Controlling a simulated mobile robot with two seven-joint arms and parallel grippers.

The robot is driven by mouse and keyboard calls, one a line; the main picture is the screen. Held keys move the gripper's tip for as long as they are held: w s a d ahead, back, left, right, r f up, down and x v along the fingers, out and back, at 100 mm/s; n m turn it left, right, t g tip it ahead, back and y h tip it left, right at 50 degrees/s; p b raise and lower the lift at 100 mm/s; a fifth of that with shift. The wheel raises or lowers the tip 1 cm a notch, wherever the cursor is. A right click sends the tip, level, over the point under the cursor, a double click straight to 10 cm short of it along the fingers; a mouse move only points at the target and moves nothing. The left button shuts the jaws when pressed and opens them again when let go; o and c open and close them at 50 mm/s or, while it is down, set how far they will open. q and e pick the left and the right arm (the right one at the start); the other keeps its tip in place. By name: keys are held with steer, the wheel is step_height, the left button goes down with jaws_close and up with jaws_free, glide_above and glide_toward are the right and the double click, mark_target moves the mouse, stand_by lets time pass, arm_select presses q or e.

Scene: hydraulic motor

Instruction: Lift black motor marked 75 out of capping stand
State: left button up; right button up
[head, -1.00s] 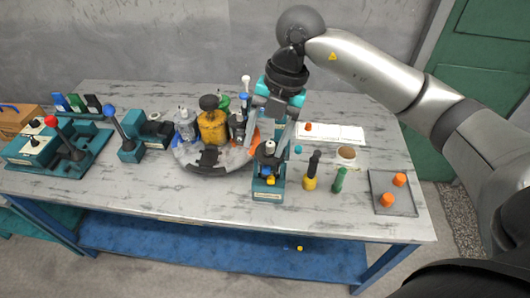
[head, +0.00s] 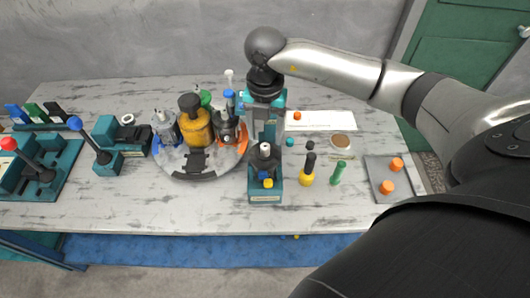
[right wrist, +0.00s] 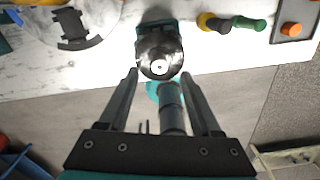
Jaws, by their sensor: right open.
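The black motor (head: 265,151) stands upright in the teal capping stand (head: 265,197) near the table's front middle. Its number cannot be read. My right gripper (head: 267,136) is open and points down at the motor, its fingers just above or behind the motor's top in the head view. In the right wrist view the motor's round dark top (right wrist: 160,52) lies just past the open fingertips (right wrist: 160,74), roughly centred between them. Part of the teal stand (right wrist: 148,27) shows behind it. Contact cannot be told. My left gripper is not in view.
A round grey turntable (head: 198,172) with a yellow motor (head: 197,128) and other motors stands left of the stand. A grey tray (head: 376,172) with orange caps is farther right.

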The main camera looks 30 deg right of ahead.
mark_target(265, 145)
steer(key=shift+f+p, duration=0.3)
steer(key=shift+f, duration=2.4)
jaws_close()
steer(key=shift+r, duration=0.1)
steer(key=shift+w+r, duration=0.1)
steer(key=shift+w, duration=0.1)
